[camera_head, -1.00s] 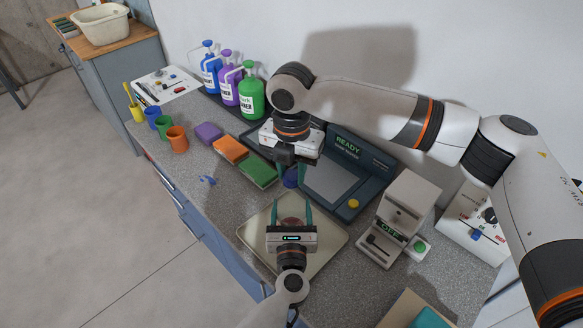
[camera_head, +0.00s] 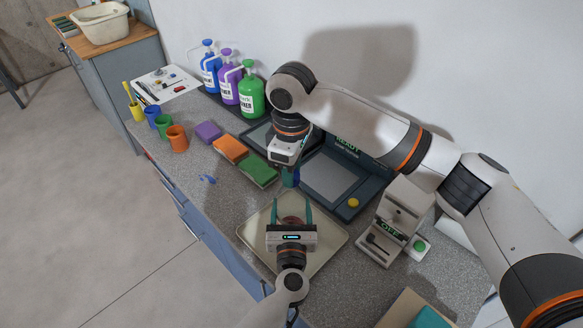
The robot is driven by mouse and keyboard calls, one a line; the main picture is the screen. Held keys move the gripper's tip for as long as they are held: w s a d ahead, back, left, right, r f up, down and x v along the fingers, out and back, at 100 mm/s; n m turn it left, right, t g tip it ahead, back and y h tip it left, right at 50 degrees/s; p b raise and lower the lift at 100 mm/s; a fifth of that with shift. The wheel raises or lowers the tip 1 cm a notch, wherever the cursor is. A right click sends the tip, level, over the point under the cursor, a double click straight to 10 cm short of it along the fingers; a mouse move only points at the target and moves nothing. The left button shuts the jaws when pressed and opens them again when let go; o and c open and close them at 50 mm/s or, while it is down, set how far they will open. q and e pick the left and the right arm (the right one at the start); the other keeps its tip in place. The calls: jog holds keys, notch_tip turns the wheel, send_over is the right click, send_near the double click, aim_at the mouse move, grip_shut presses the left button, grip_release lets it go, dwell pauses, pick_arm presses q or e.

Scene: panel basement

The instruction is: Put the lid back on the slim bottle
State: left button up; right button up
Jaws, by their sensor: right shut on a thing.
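A small dark-blue upright thing (camera_head: 291,178), which looks like the slim bottle, stands on the counter beside the dark panel. My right gripper (camera_head: 293,169) is pointed down right over its top. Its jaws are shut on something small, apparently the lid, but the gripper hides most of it. I cannot tell whether the lid touches the bottle. My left gripper (camera_head: 291,204) is low over the pale tray (camera_head: 327,241), its two teal fingers spread. A reddish round thing (camera_head: 292,221) shows between those fingers; I see no clear contact.
Purple, orange and green sponges (camera_head: 259,171) lie left of the bottle, with coloured cups (camera_head: 177,139) beyond. Pump bottles (camera_head: 251,93) stand by the wall. A beige device (camera_head: 394,223) is at the right. The counter left of the tray is mostly clear.

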jog(key=m, duration=1)
jog(key=o, duration=1.1)
jog(key=shift+r, duration=2.2)
jog(key=shift+c, duration=0.4)
